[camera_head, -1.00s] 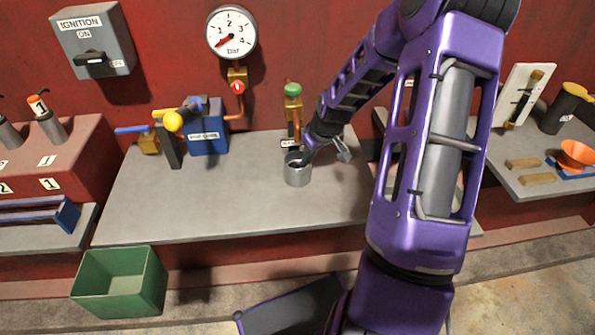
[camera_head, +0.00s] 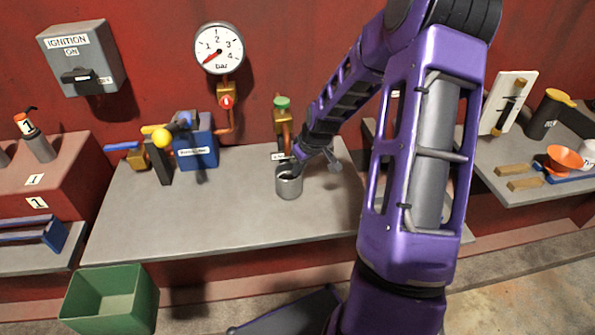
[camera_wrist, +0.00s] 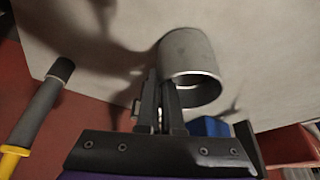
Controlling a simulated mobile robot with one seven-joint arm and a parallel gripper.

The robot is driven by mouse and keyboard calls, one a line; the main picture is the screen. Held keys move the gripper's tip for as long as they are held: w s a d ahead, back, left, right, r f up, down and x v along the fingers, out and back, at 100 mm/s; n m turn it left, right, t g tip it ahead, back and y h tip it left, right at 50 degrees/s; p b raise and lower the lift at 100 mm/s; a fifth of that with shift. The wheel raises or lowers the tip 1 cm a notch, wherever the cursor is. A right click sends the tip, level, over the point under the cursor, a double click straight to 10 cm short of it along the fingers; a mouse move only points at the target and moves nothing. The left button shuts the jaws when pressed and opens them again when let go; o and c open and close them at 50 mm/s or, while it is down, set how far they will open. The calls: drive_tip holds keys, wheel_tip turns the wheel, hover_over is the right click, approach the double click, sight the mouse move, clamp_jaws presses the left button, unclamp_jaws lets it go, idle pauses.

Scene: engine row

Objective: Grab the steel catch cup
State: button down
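The steel catch cup (camera_head: 288,184) is a small open grey cylinder on the grey bench, below the green-capped valve. It also shows in the wrist view (camera_wrist: 187,55), its mouth toward the camera. My gripper (camera_head: 298,168) is at the cup's rim, coming from the upper right. In the wrist view my gripper's fingers (camera_wrist: 162,95) are close together at the cup's left wall, one outside and the other seeming to reach inside the mouth. They look shut on the wall. The inner fingertip is hidden. I see no clear gap under the cup.
The bench (camera_head: 210,220) is clear in front of the cup. A green crate (camera_head: 105,300) is at lower left. An orange funnel (camera_head: 563,160) lies on the right bench.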

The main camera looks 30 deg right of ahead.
drive_tip(key=shift+r, duration=1.4)
drive_tip(key=shift+s+r, duration=0.15)
drive_tip(key=s+d, duration=0.1)
drive_tip(key=s, duration=0.4)
drive_tip(key=s+d, duration=0.1)
drive_tip(key=s, duration=0.5)
drive_tip(key=s+d+p, duration=0.1)
drive_tip(key=s+d, duration=0.1)
drive_tip(key=s, duration=0.3)
drive_tip(key=shift+s, duration=0.4)
